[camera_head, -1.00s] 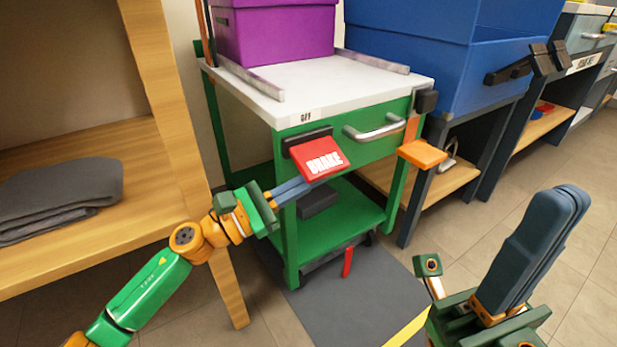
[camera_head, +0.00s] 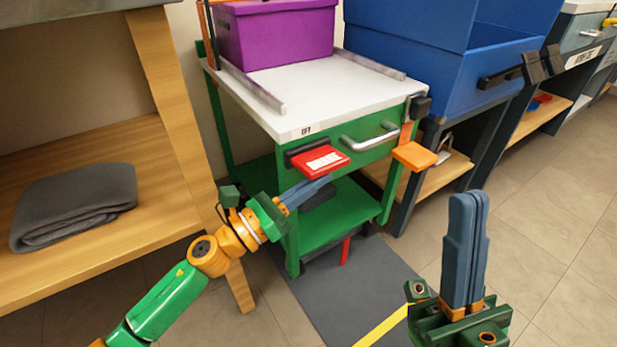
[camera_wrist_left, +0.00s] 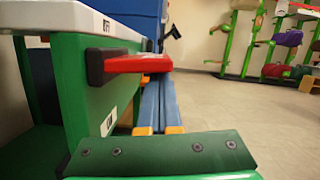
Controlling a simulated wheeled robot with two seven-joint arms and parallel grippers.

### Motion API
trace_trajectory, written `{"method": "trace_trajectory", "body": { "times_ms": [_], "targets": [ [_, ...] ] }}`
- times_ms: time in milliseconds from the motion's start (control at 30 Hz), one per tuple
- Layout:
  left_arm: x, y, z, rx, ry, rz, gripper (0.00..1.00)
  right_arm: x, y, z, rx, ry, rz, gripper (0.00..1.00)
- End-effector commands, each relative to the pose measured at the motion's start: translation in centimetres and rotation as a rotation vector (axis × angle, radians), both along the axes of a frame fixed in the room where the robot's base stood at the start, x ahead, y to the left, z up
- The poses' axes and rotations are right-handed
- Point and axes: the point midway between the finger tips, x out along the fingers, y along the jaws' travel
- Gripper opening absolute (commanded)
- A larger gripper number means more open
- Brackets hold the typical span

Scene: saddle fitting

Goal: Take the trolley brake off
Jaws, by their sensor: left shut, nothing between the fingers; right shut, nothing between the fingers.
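The trolley (camera_head: 300,122) is green with a white top. Its red brake paddle, labelled BRAKE (camera_head: 320,161), sticks out about level from a black mount on the front. An OFF label (camera_head: 306,131) is on the top's edge above it. In the left wrist view the paddle (camera_wrist_left: 138,64) is also about level, and a second label (camera_wrist_left: 108,122) sits lower down. My left gripper (camera_head: 322,184) is shut and empty, its blue fingers under the paddle; I cannot tell whether they touch it. My right gripper (camera_head: 469,198) is shut and empty, pointing up at lower right.
A purple box (camera_head: 277,36) stands on the trolley top between rails. A silver handle (camera_head: 370,137) and an orange block (camera_head: 414,156) stick out at the front. A wooden shelf with a folded grey cloth (camera_head: 75,205) is at left. Blue bins (camera_head: 440,75) stand at right.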

Motion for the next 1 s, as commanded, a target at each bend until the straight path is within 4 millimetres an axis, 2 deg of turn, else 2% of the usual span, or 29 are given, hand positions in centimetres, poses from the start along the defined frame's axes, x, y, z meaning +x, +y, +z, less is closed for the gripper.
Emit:
{"method": "trace_trajectory", "body": {
  "times_ms": [100,200,300,400,533,700,800,1000],
  "targets": [
    [-0.1,-0.1,0.6,-0.028,0.039,0.0,0.0,4.6,0.6,-2.0,-0.067,0.257,-0.028,0.0],
    [-0.1,-0.1,0.9,-0.052,0.072,0.0,0.0,7.8,0.8,-5.0,-0.121,0.48,-0.05,0.0],
    [-0.1,-0.1,1.1,-0.076,0.104,0.0,0.0,10.2,0.8,-8.5,-0.173,0.697,-0.069,0.0],
    [-0.2,-0.1,1.3,-0.096,0.134,0.0,0.0,11.5,0.6,-12.2,-0.22,0.899,-0.086,0.0],
    [-0.2,-0.1,1.6,-0.12,0.167,0.0,0.0,12.0,0.1,-16.8,-0.274,1.136,-0.102,0.0],
    [-0.2,-0.1,1.8,-0.147,0.203,0.001,0.0,11.3,-0.8,-21.7,-0.328,1.386,-0.117,0.0],
    [-0.2,-0.1,1.9,-0.159,0.219,0.0,0.0,10.5,-1.2,-23.8,-0.352,1.496,-0.121,0.0],
    [-0.2,-0.1,2.0,-0.173,0.239,0.0,0.0,9.1,-1.8,-26.4,-0.382,1.639,-0.128,0.0]
  ]
}}
